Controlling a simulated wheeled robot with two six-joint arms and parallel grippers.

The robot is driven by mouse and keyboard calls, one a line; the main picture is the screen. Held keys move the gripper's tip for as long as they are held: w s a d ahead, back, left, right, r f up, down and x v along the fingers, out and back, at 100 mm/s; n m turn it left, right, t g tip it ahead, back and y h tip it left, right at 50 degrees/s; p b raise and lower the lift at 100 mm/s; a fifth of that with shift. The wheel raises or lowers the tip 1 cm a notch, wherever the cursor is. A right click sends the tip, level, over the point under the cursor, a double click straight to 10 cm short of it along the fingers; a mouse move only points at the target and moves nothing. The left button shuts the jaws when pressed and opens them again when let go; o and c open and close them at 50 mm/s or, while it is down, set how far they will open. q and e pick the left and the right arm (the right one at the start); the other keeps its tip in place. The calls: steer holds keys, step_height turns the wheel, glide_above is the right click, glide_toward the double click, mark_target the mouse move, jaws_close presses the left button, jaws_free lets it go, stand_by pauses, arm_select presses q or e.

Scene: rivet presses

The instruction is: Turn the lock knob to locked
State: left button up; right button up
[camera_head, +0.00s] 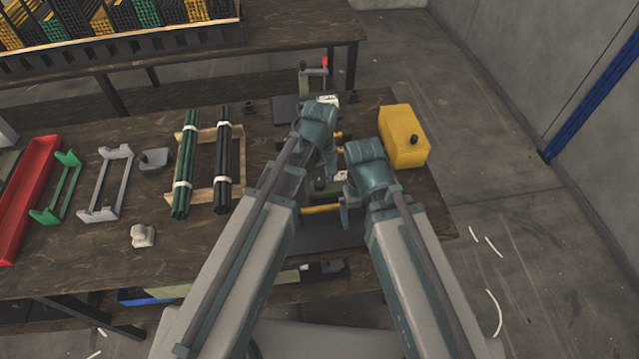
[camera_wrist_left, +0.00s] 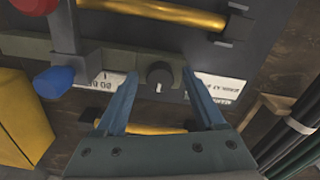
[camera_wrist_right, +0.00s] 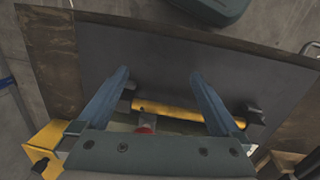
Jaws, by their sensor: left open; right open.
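A round black knob (camera_wrist_left: 160,75) with a short white mark pointing to the picture's bottom is on a grey-green bar in the left wrist view. A white label lies on each side, the left label (camera_wrist_left: 117,84) and the right label (camera_wrist_left: 213,88). My left gripper (camera_wrist_left: 159,80) is open, one finger on each side of the knob; I cannot tell whether they touch it. My right gripper (camera_wrist_right: 160,78) is open, its fingers spread above a yellow bar (camera_wrist_right: 178,110), and holds nothing. In the head view my arms hide most of the press and the knob.
A red knob (camera_wrist_left: 38,4) and a blue knob (camera_wrist_left: 54,82) are beside the bar. A yellow box (camera_head: 402,138) stands right of my arms. Dark rods (camera_head: 223,150), green rods (camera_head: 186,165) and a red tray (camera_head: 27,190) lie to the left. A crank with a red tip (camera_head: 324,62) stands behind.

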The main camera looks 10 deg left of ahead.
arm_select(q)
jaws_close()
stand_by(0.3)
steer(key=shift+m, duration=0.3)
steer(key=m, duration=0.3)
steer(key=shift+m, duration=0.4)
steer(key=m, duration=0.4)
steer(key=shift+m, duration=0.3)
steer(key=m, duration=0.4)
steer(key=shift+a+m, duration=0.1)
steer(key=shift+m, duration=2.3)
